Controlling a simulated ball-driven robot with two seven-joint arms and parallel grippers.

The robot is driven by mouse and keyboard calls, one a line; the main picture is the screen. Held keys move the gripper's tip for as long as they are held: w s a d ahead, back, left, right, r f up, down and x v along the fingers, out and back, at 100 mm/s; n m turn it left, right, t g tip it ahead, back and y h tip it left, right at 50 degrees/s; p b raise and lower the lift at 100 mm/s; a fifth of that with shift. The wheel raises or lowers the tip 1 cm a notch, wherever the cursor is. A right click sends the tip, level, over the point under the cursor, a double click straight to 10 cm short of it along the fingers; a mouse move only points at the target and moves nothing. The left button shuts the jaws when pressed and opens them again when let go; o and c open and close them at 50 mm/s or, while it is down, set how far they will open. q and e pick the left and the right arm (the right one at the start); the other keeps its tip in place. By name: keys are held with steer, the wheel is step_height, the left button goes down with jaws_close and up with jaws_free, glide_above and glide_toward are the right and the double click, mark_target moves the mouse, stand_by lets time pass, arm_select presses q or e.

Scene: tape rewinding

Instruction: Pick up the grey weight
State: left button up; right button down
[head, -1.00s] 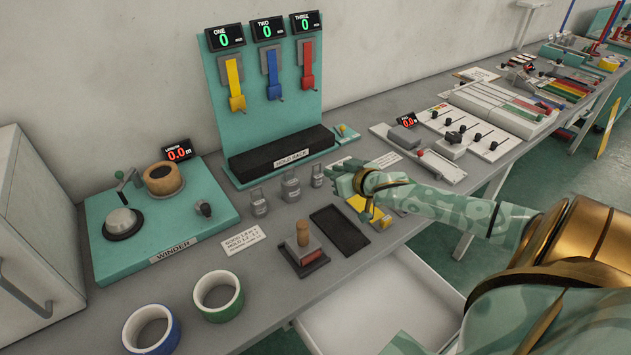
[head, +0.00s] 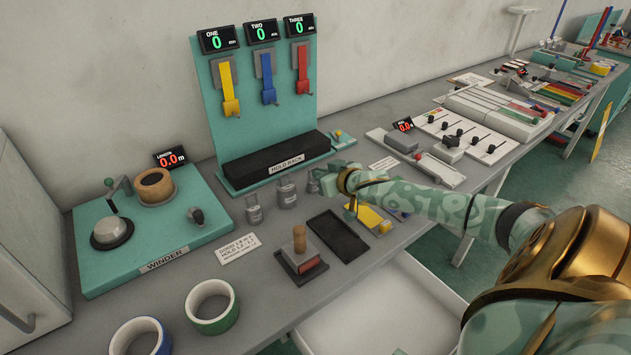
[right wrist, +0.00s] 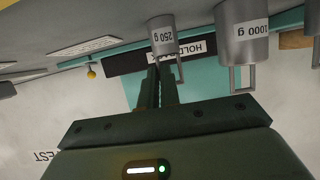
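Three grey metal weights with loop handles stand in a row on the bench: a left one (head: 254,211), a middle one (head: 287,194) and the smallest (head: 313,183) at the right. In the right wrist view the small weight (right wrist: 162,36) reads "250 g" and a larger weight (right wrist: 243,40) reads "1000 g"; both appear upside down. My right gripper (head: 328,181) is at the right side of the small weight. Its fingers (right wrist: 161,76) lie close together and overlap the handle in the picture; contact and a grip are unclear. My left gripper is out of view.
The hold rack (head: 275,163) stands just behind the weights. A black tray (head: 338,236), a wooden-handled block (head: 300,258) and a printed card (head: 237,248) lie in front. The winder (head: 140,235) is at the left, with tape rolls (head: 212,308) nearer me.

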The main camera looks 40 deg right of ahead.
steer(key=shift+r, duration=0.1)
steer(key=shift+r, duration=0.3)
steer(key=s+a+r+p, duration=0.7)
steer(key=s+r+p, duration=0.2)
steer(key=s+r, duration=0.3)
steer(key=shift+a+r, duration=0.15)
steer(key=shift+a, duration=0.05)
